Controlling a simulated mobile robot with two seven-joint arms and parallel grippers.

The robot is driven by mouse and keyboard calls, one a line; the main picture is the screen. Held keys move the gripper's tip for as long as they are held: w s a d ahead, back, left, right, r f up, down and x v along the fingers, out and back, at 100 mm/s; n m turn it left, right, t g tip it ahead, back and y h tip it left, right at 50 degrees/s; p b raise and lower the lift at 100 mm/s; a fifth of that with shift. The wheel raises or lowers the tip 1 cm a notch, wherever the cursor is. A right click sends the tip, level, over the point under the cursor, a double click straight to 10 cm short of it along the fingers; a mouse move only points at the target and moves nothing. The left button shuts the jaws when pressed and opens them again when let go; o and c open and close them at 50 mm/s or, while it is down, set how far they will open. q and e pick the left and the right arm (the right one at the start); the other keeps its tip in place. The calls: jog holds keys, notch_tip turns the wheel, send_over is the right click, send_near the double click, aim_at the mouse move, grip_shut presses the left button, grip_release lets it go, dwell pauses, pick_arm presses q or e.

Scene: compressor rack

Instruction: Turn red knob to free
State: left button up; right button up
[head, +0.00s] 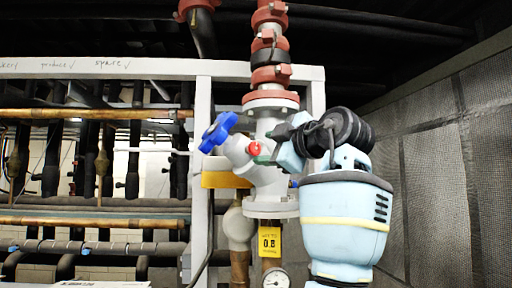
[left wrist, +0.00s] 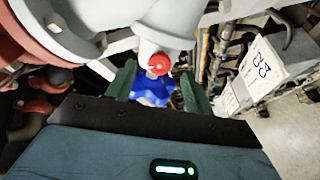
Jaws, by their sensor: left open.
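The small red knob (head: 254,149) sits on the side of the grey valve body (head: 268,178) in the head view. In the left wrist view the red knob (left wrist: 158,64) shows just beyond the fingertips, near the middle between them. My left gripper (head: 268,157) is close to the knob, on its right side in the head view. Its two green fingers stand apart in the left wrist view (left wrist: 158,82), with nothing clearly held between them. Whether a finger touches the knob cannot be told. My right gripper is not in view.
A blue handwheel (head: 218,131) sticks out left of the knob. A vertical pipe with red flanges (head: 270,75) rises above the valve. A yellow tag (head: 269,242) and a gauge (head: 275,278) hang below. A mesh wall (head: 440,165) stands at the right.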

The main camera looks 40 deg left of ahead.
aim_at(257, 149)
pick_arm(q)
jog(key=shift+x, duration=2.15)
